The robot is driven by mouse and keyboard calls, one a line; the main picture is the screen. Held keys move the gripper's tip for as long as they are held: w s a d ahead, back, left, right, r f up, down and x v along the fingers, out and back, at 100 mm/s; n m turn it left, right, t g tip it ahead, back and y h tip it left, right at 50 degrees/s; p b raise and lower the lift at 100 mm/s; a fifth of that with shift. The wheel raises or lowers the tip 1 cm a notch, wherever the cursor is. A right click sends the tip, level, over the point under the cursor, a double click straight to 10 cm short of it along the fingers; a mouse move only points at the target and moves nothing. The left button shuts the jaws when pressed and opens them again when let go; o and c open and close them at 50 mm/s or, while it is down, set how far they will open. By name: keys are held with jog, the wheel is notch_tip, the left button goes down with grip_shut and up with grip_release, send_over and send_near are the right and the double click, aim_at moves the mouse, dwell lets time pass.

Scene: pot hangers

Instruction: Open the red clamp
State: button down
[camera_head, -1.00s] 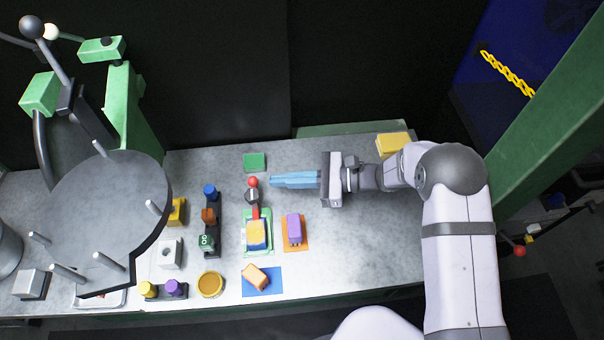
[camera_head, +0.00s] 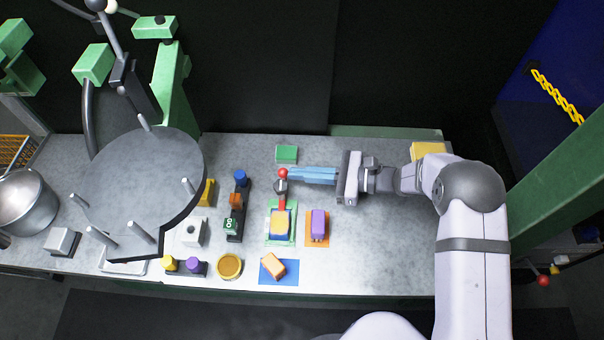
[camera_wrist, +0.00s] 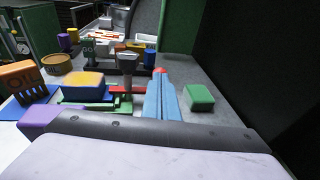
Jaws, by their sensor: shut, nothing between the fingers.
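The red clamp shows in the head view with a red ball knob (camera_head: 283,173), a grey pivot and a red arm (camera_head: 282,203). The arm reaches over a yellow-and-blue block (camera_head: 280,223) on a green base (camera_head: 270,240). My gripper (camera_head: 291,173) has its blue fingers shut and empty, pointing left, with tips just right of the knob. In the wrist view the fingertips (camera_wrist: 160,74) overlap the knob (camera_wrist: 160,70), and the clamp's grey body (camera_wrist: 127,64) stands just left of them. I cannot tell whether they touch the knob.
A green block (camera_head: 287,154) sits close behind the fingers. A purple block (camera_head: 319,224) on an orange mat is right of the clamp. A black rack with coloured knobs (camera_head: 237,203) stands to its left. The table is clear right of the purple block.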

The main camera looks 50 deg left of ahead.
jog(key=shift+a+f+n+g+h+b, duration=0.15)
jog(key=shift+a+n+g+h+b, duration=0.2)
jog(key=shift+b, duration=0.35)
jog(key=n+g+h+b, duration=0.1)
jog(key=b, duration=0.1)
jog(key=a+n+g+h+b, duration=0.1)
jog(key=shift+s+f+b, duration=0.1)
jog(key=shift+s+b, duration=0.05)
jog(key=shift+b, duration=0.25)
jog(key=shift+s+a+b, duration=0.2)
jog(key=shift+a+b, duration=0.3)
jog(key=shift+b, duration=0.4)
jog(key=shift+s+a+b, duration=0.4)
jog(key=shift+a+b, duration=0.15)
jog(key=shift+a, duration=0.1)
jog(key=shift+s+a+r+b, duration=0.2)
jog(key=shift+s+a+b, duration=0.1)
jog(key=shift+s+a, duration=0.75)
jog(key=shift+s, duration=0.35)
